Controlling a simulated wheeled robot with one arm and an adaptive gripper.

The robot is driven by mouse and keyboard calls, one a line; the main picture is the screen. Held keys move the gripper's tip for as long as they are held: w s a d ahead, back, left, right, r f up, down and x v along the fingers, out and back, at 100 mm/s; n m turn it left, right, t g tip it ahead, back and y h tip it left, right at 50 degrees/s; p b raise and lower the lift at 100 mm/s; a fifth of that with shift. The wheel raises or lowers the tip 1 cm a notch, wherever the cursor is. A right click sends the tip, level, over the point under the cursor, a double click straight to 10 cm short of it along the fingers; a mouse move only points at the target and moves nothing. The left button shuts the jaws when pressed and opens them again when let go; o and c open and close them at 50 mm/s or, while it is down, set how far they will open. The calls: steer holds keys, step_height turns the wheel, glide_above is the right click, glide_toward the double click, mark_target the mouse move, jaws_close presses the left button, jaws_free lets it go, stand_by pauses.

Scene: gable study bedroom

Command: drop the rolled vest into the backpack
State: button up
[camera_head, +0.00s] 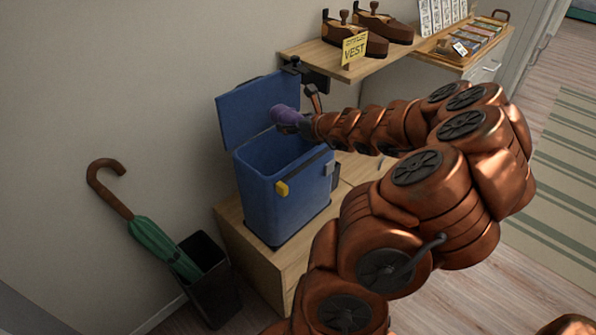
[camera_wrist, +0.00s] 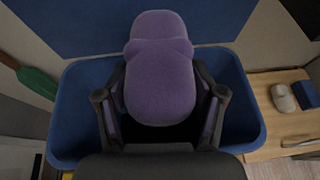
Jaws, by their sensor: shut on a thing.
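The rolled vest is a purple soft bundle (camera_wrist: 160,85), held between the two fingers of my gripper (camera_wrist: 162,105). In the head view the vest (camera_head: 284,115) shows at the end of my arm, above the open top of the blue backpack (camera_head: 283,200). My gripper (camera_head: 300,124) is shut on it. The backpack stands upright with its lid raised at the back, and a yellow tag is on its front. In the wrist view the backpack's rim (camera_wrist: 62,110) surrounds the vest and fingers from below. The backpack's inside is mostly hidden.
The backpack stands on a low wooden cabinet (camera_head: 262,262). A shelf (camera_head: 345,62) with brown shoes and a yellow "VEST" card (camera_head: 354,47) is behind to the right. A green umbrella (camera_head: 160,245) leans in a black bin (camera_head: 212,285) at left.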

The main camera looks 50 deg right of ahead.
steer(key=shift+s+d+f+b, duration=0.15)
steer(key=shift+s+f+b, duration=0.05)
steer(key=shift+f+b, duration=0.65)
step_height(320, 180, down, 4)
steer(key=b, duration=0.4)
steer(key=shift+f, duration=0.15)
steer(key=o, duration=1.3)
steer(key=shift+c, duration=0.2)
steer(key=v, duration=1.2)
